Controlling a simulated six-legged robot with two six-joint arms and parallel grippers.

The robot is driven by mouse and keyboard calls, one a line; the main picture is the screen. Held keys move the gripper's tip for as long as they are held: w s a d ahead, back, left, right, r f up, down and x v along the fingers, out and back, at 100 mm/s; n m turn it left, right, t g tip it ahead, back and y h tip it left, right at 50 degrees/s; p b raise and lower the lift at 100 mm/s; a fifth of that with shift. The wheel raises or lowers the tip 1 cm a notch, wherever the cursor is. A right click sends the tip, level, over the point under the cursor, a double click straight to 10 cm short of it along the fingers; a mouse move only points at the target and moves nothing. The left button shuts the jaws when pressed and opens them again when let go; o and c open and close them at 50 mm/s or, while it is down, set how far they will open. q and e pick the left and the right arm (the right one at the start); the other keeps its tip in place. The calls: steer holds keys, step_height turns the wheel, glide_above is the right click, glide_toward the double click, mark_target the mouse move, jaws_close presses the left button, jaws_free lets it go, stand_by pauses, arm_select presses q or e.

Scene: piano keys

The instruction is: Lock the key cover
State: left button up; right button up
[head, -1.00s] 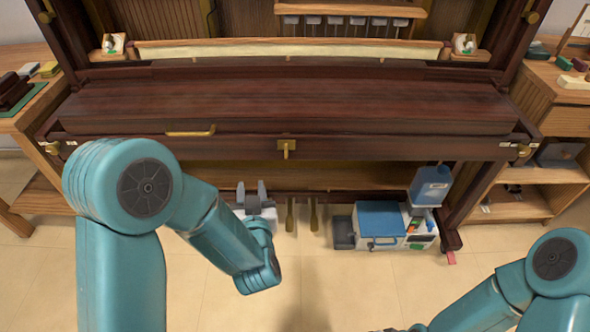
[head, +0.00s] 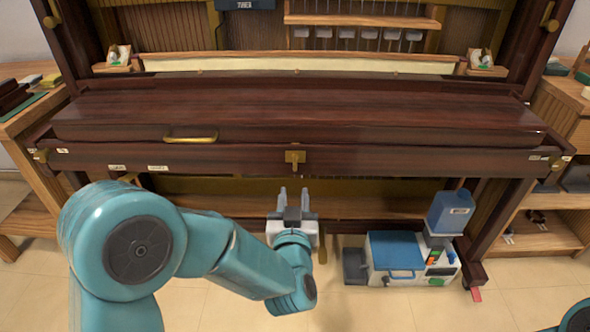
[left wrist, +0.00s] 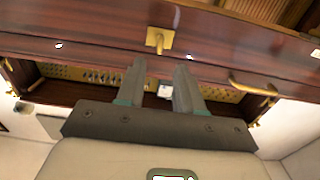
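The dark wooden key cover (head: 300,105) lies closed across the piano. A brass handle (head: 190,137) sits on its front, left of centre. A small brass latch (head: 294,158) is on the front rail at the middle; it also shows in the left wrist view (left wrist: 158,40), upside down, just beyond the fingertips. My left gripper (head: 293,194) is open and empty, below and in front of the latch, apart from it. Its two grey fingers (left wrist: 160,72) show with a gap between them in the left wrist view. My right gripper is out of view; only a bit of its arm shows at lower right.
A blue and white toolbox-like case (head: 396,262) with a blue container (head: 450,212) stands on the floor under the piano, right of centre. Side shelves (head: 550,215) flank the piano. The front of the rail around the latch looks clear.

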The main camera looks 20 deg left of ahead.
mark_target(295, 170)
arm_select(q)
steer(key=b+x, duration=0.1)
steer(key=x, duration=1)
steer(key=shift+w+a+f+b, duration=0.1)
steer(key=shift+a+b, duration=0.05)
steer(key=shift+b, duration=0.25)
steer(key=shift+c, duration=0.3)
jaws_close()
